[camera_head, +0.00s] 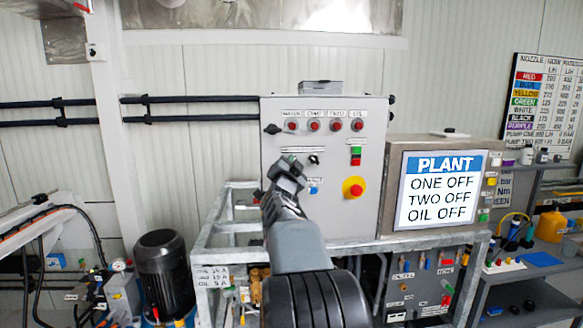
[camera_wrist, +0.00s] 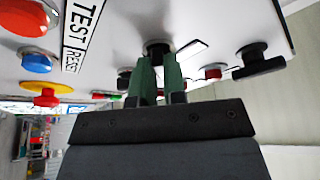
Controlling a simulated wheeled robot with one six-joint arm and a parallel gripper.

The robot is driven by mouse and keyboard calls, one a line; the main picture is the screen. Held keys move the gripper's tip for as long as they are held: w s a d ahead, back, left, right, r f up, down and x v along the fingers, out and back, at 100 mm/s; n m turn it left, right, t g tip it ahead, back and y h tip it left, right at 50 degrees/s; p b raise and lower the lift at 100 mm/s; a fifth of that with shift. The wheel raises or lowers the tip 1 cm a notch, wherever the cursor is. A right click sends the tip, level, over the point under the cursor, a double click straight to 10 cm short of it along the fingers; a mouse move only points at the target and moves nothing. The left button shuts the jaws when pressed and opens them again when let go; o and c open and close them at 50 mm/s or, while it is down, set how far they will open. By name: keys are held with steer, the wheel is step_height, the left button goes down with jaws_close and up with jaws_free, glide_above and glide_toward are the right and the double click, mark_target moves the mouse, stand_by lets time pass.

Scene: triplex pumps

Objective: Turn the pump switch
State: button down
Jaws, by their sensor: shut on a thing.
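A grey control panel (camera_head: 345,225) stands in front of me in the head view. My gripper (camera_head: 288,168) is at the panel's left side. In the wrist view my gripper (camera_wrist: 158,78) has its green fingers closed on a black switch knob (camera_wrist: 157,46) on the panel face. In the head view my gripper hides that knob. Another black knob (camera_head: 314,159) shows just right of my gripper, and a black handle (camera_head: 271,129) sits at the panel's upper left. The knob labels are too small to read. A screen (camera_head: 441,190) reads PLANT, ONE OFF, TWO OFF, OIL OFF.
Several red lamps (camera_head: 314,125) line the panel's top. A red emergency button on yellow (camera_head: 354,187) is to the right. A black motor (camera_head: 164,272) stands at left.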

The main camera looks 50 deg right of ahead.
steer(key=shift+s+d+n+t+y+b, duration=0.25)
steer(key=shift+n+t+y, duration=1.15)
steer(key=shift+n, duration=2.65)
steer(key=shift+n+t+y+b, duration=0.5)
steer(key=shift+n+t+y, duration=0.9)
steer(key=shift+n, duration=2.6)
steer(key=shift+s+d+n+t+y+b, duration=0.25)
steer(key=shift+n+t+y, duration=1.1)
steer(key=shift+n, duration=2.7)
steer(key=shift+w+a+g+y, duration=0.1)
steer(key=shift+w+g+y, duration=0.05)
steer(key=shift+g+y, duration=0.2)
steer(key=c, duration=1.2)
jaws_free()
steer(key=b+v, duration=0.3)
steer(key=v, duration=1.1)
steer(key=shift+r, duration=0.1)
